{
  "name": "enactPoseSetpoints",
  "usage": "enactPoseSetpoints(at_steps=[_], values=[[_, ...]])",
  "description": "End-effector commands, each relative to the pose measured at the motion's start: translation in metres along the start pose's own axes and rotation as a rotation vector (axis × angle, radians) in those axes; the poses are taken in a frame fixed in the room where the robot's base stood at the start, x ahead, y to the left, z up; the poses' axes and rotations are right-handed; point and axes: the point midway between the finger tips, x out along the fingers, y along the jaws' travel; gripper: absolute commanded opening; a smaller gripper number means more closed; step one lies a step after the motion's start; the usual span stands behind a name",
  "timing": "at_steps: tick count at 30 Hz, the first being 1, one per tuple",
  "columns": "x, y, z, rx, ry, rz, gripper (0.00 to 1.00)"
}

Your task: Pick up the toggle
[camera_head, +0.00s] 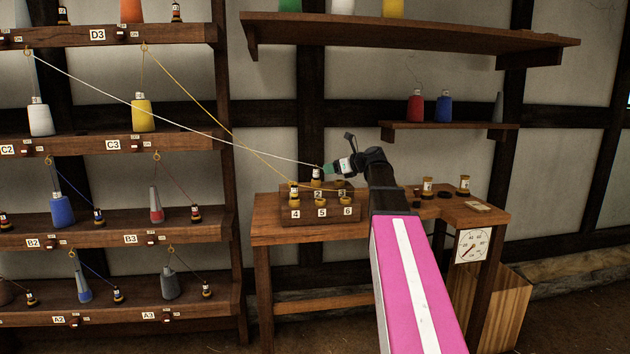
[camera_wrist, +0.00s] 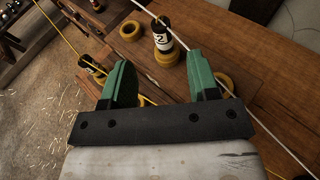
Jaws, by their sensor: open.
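A dark toggle with a white label reading 2 (camera_wrist: 162,41) stands upright in a yellow ring on the wooden block, with the white line running to it. In the head view this toggle (camera_head: 316,174) is just left of my gripper (camera_head: 328,169). A second toggle (camera_wrist: 93,69), on the yellow line, is partly hidden at the left finger; in the head view it (camera_head: 294,191) stands above label 4. The task does not say which toggle is meant. My gripper (camera_wrist: 160,72) is open, its green fingers apart with nothing between them, short of the labelled toggle.
The numbered block (camera_head: 322,217) sits on the wooden bench (camera_head: 275,222). More empty yellow rings (camera_wrist: 130,29) are around the toggle. Two lines stretch from the left rack (camera_head: 185,145) across to the block. Small jars (camera_head: 464,184) and a dial (camera_head: 471,246) are at right.

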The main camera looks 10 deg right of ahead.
Motion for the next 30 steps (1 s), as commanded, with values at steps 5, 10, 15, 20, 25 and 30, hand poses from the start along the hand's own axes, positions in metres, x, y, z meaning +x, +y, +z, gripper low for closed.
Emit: enactPoseSetpoints(at_steps=[5, 10, 15, 20, 25, 30], values=[[0.021, -0.001, 0.0, -0.001, 0.001, 0.001, 0.55], [0.046, -0.002, 0.0, -0.002, 0.002, 0.0, 0.55], [0.057, -0.001, -0.001, -0.002, 0.002, 0.0, 0.55], [0.072, -0.003, -0.002, -0.002, 0.002, 0.0, 0.55], [0.097, -0.004, -0.003, -0.003, 0.002, 0.002, 0.55], [0.106, -0.004, -0.004, -0.002, 0.001, -0.001, 0.55]])
